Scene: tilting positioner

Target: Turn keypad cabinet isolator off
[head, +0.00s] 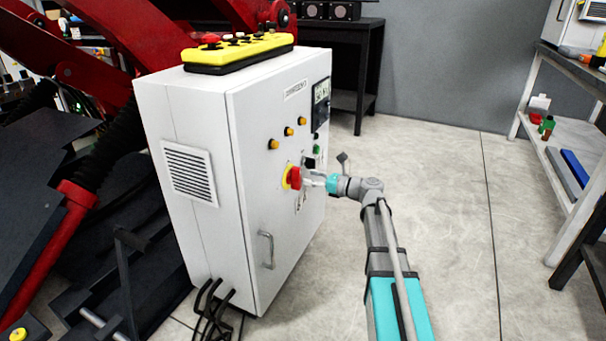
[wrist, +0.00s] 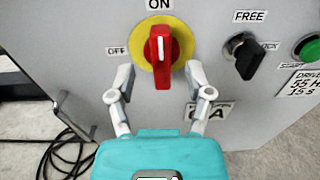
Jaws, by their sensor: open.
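The keypad cabinet (head: 245,185) is a tall white box in the head view. Its isolator is a red rotary handle (wrist: 160,57) on a yellow round plate (wrist: 144,48) in the wrist view; the handle stands upright, in line with the ON label (wrist: 159,4). The OFF label (wrist: 117,51) is to its left. The isolator also shows in the head view (head: 293,177). My gripper (wrist: 160,78) is open, with one finger on each side of the handle's lower part. I cannot tell whether either finger touches it.
A black key switch (wrist: 243,55) and a green button (wrist: 308,49) sit right of the isolator. The cabinet has a door handle (head: 266,249) below and a yellow pendant (head: 238,51) on top. Black cables (head: 211,305) hang at its base.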

